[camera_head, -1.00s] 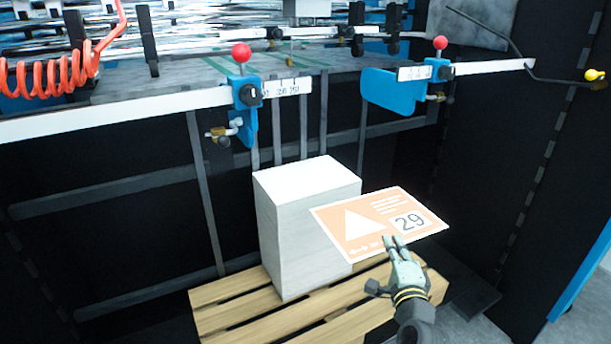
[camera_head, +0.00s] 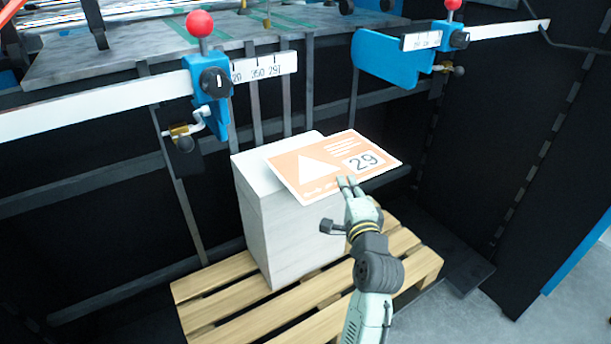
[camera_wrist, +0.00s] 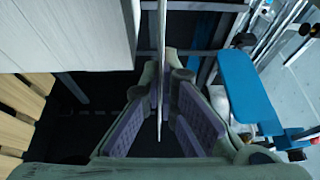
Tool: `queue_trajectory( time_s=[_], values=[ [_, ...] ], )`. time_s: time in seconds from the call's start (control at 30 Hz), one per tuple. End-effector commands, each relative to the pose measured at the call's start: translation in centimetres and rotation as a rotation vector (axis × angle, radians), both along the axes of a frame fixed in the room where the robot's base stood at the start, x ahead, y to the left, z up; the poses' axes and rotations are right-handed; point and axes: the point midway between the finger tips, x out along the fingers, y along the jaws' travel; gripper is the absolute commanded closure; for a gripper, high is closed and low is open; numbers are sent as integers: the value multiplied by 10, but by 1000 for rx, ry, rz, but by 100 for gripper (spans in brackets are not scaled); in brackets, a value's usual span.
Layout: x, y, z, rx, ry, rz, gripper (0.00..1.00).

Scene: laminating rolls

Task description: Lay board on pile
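The board (camera_head: 335,163) is a flat orange and white sheet with a white triangle and the number 29. My gripper (camera_head: 347,184) is shut on its near edge. In the wrist view the board (camera_wrist: 161,60) shows edge-on as a thin strip between the two finger pads of my gripper (camera_wrist: 160,115). The pile (camera_head: 290,235) is a tall white-grey block of sheets. In the head view the board's left part overlaps the right part of the pile's top; I cannot tell if they touch. In the wrist view the pile (camera_wrist: 65,35) is at the upper left, apart from the board.
The pile stands on a wooden pallet (camera_head: 215,290). Behind it are a machine table (camera_head: 160,55) and blue clamps with red knobs, one at the left (camera_head: 208,90) and one at the right (camera_head: 400,60). Dark panels enclose the back and right.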

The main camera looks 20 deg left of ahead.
Motion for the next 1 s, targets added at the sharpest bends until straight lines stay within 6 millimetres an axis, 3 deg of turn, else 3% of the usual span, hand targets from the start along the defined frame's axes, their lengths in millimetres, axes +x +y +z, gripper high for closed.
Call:
queue_trajectory(
  time_s=[0.03,0.2,0.4,0.53,0.8,1.0],
  values=[
    [2,17,2,0,1,7,100],
    [9,61,-1,0,0,5,100],
    [14,93,-6,0,-1,1,100],
    [16,99,-11,-1,0,-1,100],
    [15,99,-43,1,0,0,100],
    [15,99,-44,1,-2,-1,100]
  ],
)
